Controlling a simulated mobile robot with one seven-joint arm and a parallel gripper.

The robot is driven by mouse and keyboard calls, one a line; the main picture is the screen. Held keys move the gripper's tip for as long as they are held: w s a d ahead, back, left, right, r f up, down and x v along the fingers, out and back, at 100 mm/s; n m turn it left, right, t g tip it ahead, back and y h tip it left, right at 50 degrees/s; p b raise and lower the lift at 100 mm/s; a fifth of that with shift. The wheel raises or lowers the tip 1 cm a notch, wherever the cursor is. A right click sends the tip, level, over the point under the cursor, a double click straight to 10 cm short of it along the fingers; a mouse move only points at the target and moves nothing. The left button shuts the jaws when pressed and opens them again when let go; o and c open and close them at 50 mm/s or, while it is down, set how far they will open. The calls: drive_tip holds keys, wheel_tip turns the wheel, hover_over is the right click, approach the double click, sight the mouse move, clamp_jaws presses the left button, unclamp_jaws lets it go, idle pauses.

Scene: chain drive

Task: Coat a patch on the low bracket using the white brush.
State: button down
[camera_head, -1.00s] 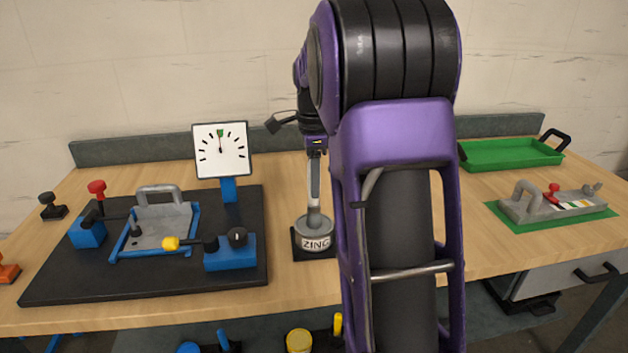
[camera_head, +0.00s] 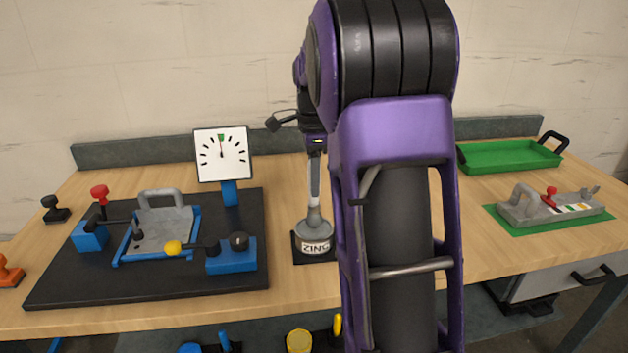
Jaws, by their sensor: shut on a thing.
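My gripper (camera_head: 316,152) is shut on the white brush (camera_head: 315,180) and points down at the middle of the table. The brush is upright, and its lower end is at the mouth of the grey pot marked ZINC (camera_head: 314,244). The bristles are hidden. One grey bracket with a handle (camera_head: 172,231) sits in a blue frame on a black board at the left. Another grey part with a handle (camera_head: 522,208) lies on a green mat at the right. I cannot tell from the picture which is the low bracket.
A white dial (camera_head: 222,155) stands behind the left frame. A green tray (camera_head: 510,154) is at the back right. My arm hides the table right of the pot.

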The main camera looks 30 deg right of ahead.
drive_tip(key=shift+r+p, duration=2.05)
drive_tip(key=shift+r, duration=0.65)
